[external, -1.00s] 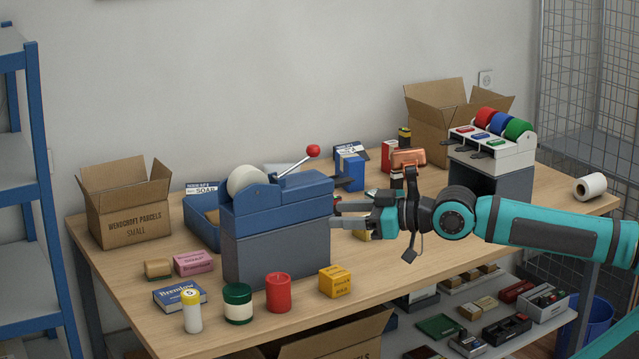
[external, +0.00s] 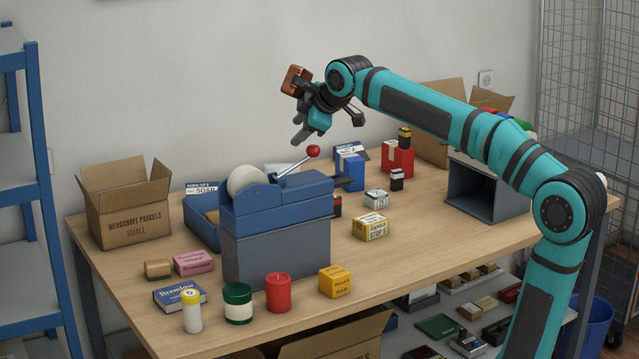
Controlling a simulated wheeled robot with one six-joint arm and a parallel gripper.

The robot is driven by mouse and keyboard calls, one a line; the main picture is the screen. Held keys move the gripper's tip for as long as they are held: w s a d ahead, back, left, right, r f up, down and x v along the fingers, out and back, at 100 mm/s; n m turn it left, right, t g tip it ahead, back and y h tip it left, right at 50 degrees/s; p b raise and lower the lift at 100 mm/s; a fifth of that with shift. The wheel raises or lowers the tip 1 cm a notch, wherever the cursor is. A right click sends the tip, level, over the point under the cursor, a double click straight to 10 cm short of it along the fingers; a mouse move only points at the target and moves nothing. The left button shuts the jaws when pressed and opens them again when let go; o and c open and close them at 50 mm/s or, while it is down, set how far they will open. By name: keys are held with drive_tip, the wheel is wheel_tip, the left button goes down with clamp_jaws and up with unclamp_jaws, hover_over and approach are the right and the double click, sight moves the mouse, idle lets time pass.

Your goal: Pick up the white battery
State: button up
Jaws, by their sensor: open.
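The white battery (external: 397,180) looks like a small upright block with a white body and a black top. It stands on the table right of the middle, in front of a red box. My gripper (external: 301,135) is in the air up and left of it, above the red-knobbed lever of the blue machine. The gripper is open and holds nothing that I can see; its fingers partly overlap in this view. The battery is fully in view and apart from the gripper.
A similar yellow block (external: 404,138) with a black top sits by the red box (external: 397,157). A blue box (external: 349,168) stands left of the battery, and a small white-green box (external: 376,199) in front. The blue machine (external: 277,205) has a raised lever. The right front of the table is bare.

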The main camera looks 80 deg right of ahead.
drive_tip(key=d+f+n+g, duration=0.1)
drive_tip(key=d+g, duration=0.2)
drive_tip(key=d, duration=1.1)
drive_tip(key=n+g+y, duration=0.3)
drive_tip(key=g+y, duration=0.2)
hover_over(397, 171)
drive_tip(key=s, duration=0.1)
wheel_tip(397, 171, down, 11)
drive_tip(key=f, duration=1.2)
drive_tip(key=shift+d, duration=0.35)
drive_tip(key=shift+w+a+f, duration=0.1)
drive_tip(key=shift+w+f, duration=0.05)
drive_tip(key=shift+f, duration=0.7)
drive_tip(key=shift+w+a+f, duration=0.1)
drive_tip(key=shift+w+f, duration=0.05)
drive_tip(key=shift+f, duration=0.75)
drive_tip(key=shift+w+a+f, duration=0.1)
drive_tip(key=shift+w+f, duration=0.05)
drive_tip(key=shift+f, duration=0.7)
drive_tip(key=c, duration=1)
drive_tip(key=shift+r, duration=0.15)
